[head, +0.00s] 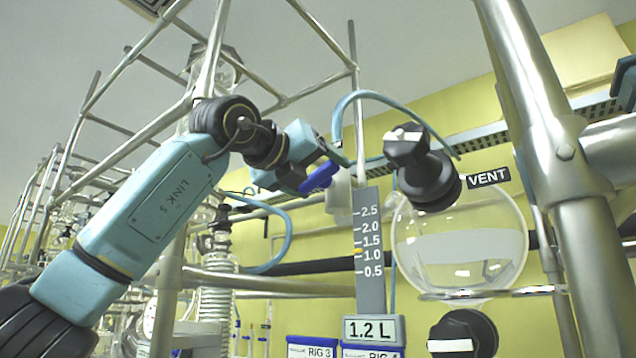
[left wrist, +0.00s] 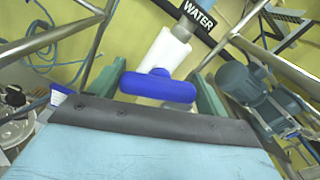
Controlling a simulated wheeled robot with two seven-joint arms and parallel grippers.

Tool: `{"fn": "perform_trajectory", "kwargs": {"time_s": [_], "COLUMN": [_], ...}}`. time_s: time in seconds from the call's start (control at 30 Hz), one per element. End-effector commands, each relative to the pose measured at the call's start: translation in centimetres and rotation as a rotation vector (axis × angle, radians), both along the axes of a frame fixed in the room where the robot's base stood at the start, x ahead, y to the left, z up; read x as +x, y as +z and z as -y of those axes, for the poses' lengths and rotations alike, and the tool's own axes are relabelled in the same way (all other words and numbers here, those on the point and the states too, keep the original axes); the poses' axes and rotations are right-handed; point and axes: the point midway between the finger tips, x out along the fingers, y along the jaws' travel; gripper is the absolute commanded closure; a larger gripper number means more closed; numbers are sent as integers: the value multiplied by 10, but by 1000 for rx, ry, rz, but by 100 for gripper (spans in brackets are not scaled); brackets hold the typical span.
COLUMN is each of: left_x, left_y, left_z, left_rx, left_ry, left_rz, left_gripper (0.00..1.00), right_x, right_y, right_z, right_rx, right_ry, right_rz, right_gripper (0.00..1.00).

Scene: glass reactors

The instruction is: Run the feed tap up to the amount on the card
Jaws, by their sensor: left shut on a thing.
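The blue tap handle (head: 318,178) shows at my left gripper (head: 325,163), high in the middle of the head view. In the left wrist view the handle (left wrist: 158,88) lies crosswise between the two green fingers, and my left gripper (left wrist: 158,92) is shut on it. The white tap body (left wrist: 165,52) is just beyond it. The card (head: 373,329) reads 1.2 L. Above it stands a grey scale (head: 371,285) marked 0.5 to 2.5, with an orange marker (head: 358,251) slightly above 1.0. My right gripper is not in view.
A round glass vessel (head: 497,258) stands right of the scale, with black fittings and a VENT label (head: 488,177). A thick metal post (head: 575,190) is at the right. Labels RIG 3 (head: 311,352) and RIG 4 are low down. A WATER pipe (left wrist: 198,14) runs behind the tap.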

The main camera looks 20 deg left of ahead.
Motion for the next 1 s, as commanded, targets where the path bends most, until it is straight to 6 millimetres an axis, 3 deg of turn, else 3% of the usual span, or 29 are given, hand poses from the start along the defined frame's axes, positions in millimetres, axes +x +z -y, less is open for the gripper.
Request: {"fn": "perform_trajectory", "kwargs": {"time_s": [0.17,0.47,0.5,0.63,1.0], "left_x": [0,0,0,0,-5], "left_y": [0,1,1,1,0], "left_z": [0,-1,-1,-1,-2], "left_rx": [-102,-110,-109,-108,-107], "left_ry": [0,1,1,0,0], "left_rz": [-35,-38,-38,-38,-38], "left_gripper": [46,46,18,2,2], "right_x": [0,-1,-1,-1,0], "right_y": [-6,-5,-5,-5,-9], "right_z": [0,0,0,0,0], "right_rx": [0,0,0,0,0], "right_ry": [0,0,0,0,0], "right_rz": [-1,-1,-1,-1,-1], "right_gripper": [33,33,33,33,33]}}
